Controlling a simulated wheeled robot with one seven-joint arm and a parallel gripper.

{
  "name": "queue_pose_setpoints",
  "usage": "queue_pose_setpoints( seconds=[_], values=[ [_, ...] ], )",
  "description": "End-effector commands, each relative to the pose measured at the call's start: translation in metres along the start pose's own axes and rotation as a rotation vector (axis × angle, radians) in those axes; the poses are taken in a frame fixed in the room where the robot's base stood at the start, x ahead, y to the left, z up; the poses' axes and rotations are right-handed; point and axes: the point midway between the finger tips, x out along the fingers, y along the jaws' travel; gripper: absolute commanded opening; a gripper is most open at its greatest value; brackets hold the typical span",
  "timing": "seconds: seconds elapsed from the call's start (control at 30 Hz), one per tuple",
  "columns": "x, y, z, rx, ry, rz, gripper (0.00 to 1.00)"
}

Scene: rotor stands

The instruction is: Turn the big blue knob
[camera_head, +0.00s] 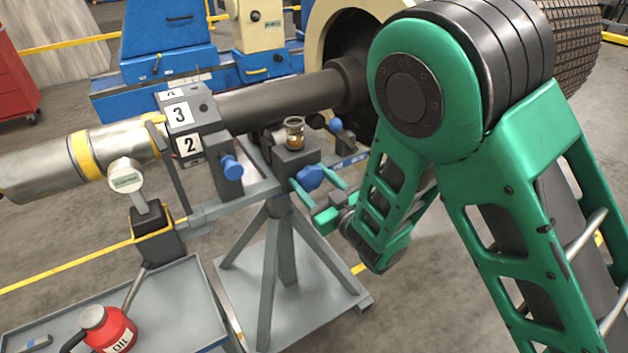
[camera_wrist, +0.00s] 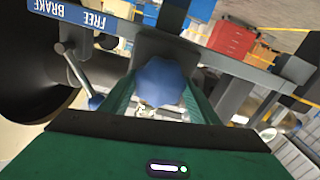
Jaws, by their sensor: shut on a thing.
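The big blue knob (camera_head: 309,177) sticks out from the front of a dark block on the grey stand, below a small glass cup. It also shows in the wrist view (camera_wrist: 162,82), near the middle. My green gripper (camera_head: 312,184) reaches it from the right, with one finger on either side. In the wrist view my gripper (camera_wrist: 161,98) is shut on the knob, which sits between the fingers. The knob's shaft behind it is hidden.
A smaller blue knob (camera_head: 232,168) sits left on the block numbered 2 and 3. A blue-tipped lever (camera_head: 336,125) is close behind, near a FREE/BRAKE plate (camera_wrist: 82,17). A long shaft (camera_head: 275,98) runs above. A red oil can (camera_head: 108,330) stands on a tray at lower left.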

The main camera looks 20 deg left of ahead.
Motion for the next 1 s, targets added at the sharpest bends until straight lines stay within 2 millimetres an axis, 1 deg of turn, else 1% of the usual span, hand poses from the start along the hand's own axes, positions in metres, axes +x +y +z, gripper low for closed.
queue_pose_setpoints(
  seconds=[0.03,0.57,0.6,0.63,0.67,1.0],
  values=[
    [0.0012,0.0099,0.0017,-0.018,-0.005,0.015,0.33],
    [0.0019,0.0102,0.0009,-0.043,-0.003,0.015,0.33],
    [0.002,0.0099,0.0008,-0.043,-0.003,0.015,0.65],
    [0.0021,0.0096,0.0007,-0.042,-0.003,0.015,0.72],
    [0.002,0.009,0.0007,-0.042,-0.002,0.014,0.74],
    [-0.0008,0.0019,-0.0004,-0.037,0.0,0.002,0.74]
  ],
)
